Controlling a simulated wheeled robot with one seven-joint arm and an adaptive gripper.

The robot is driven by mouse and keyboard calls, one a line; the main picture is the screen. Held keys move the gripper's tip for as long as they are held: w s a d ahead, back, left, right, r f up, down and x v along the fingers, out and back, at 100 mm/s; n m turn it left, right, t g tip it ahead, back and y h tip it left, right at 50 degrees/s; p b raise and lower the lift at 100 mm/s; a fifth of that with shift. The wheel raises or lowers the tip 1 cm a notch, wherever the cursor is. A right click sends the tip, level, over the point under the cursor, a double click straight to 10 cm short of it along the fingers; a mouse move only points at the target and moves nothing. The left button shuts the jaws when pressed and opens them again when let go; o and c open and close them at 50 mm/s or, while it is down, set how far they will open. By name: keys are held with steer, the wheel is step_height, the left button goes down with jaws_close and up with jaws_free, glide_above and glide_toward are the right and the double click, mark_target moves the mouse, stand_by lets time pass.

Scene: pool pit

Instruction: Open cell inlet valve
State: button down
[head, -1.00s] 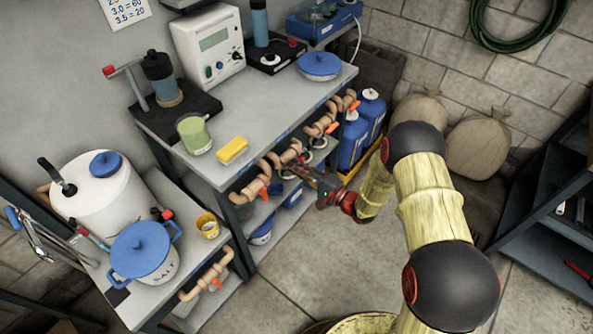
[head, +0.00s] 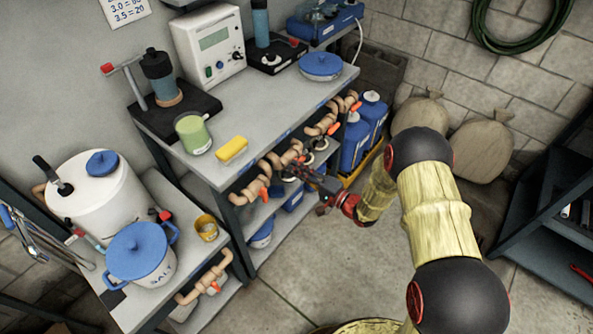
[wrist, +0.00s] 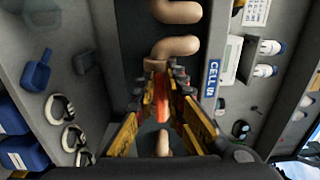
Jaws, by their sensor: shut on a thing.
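The cell inlet valve's orange-red handle (wrist: 162,105) shows in the wrist view between my gripper's yellow fingers (wrist: 165,85). The fingers are shut on it from both sides. A tan pipe (wrist: 172,48) bends just beyond the fingertips, and a blue label reading "CELL IN" (wrist: 212,78) is to the right. In the head view my gripper (head: 297,170) reaches in under the front edge of the bench, at the middle of the tan valve pipes. There the fingertips partly cover the valve, so the handle's exact angle is hard to tell.
Other tan pipes with orange handles line the bench front, one at left (head: 248,190) and one at right (head: 322,124). The grey bench (head: 275,120) holds a yellow sponge (head: 231,149) and a green cup (head: 193,133). Blue jugs (head: 355,142) stand right of my gripper. Floor in front is clear.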

steer(key=c, duration=1.8)
jaws_free()
steer(key=shift+f, duration=0.1)
steer(key=shift+c, duration=0.2)
steer(key=shift+d, duration=0.1)
steer(key=v, duration=1.2)
